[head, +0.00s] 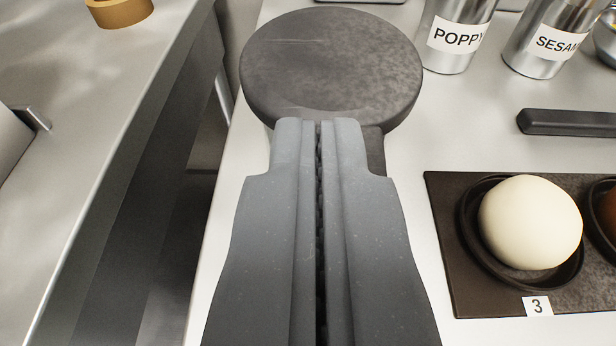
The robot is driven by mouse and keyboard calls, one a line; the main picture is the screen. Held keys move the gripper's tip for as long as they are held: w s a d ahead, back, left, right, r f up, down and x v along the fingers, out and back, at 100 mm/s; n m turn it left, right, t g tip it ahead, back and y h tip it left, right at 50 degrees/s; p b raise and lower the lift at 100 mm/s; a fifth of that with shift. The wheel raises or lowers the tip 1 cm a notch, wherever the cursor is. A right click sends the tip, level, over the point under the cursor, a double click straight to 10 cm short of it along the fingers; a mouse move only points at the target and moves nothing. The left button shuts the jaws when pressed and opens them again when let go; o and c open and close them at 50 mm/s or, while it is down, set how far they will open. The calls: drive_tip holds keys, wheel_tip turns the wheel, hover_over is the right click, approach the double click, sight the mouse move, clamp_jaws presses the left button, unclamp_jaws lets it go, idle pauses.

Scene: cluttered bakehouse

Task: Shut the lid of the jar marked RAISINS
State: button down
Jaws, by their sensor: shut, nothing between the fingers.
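A dark, mottled round lid (330,60) lies at top centre, seen from above. It hides nearly all of what is under it, and I see no RAISINS label. A dark tab (376,150) extends from the lid's near right side, partly behind my gripper. My gripper (320,124) is shut and empty, with its fingertips overlapping the lid's near edge in the picture. I cannot tell whether they touch it, or whether the lid is fully down.
Metal tins marked POPPY (455,38) and SESAME, partly cut off (548,42), stand at upper right. A dark handle (568,122) lies below them. A dark tray (445,225) tagged 3 holds a pale ball (530,222). At left, a gap separates another counter (90,130) with a tape roll (118,12).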

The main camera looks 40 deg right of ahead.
drive_tip(key=shift+s+d+f, duration=0.15)
drive_tip(key=shift+d+f, duration=0.05)
drive_tip(key=shift+f, duration=0.2)
drive_tip(key=shift+s+d+f, duration=0.1)
drive_tip(key=shift+d+f, duration=0.05)
drive_tip(key=shift+f, duration=0.25)
drive_tip(key=a+f+v, duration=0.1)
drive_tip(key=v, duration=0.8)
drive_tip(key=shift+p, duration=0.3)
idle(0.3)
drive_tip(key=shift+a+f, duration=0.1)
drive_tip(key=shift+a, duration=0.1)
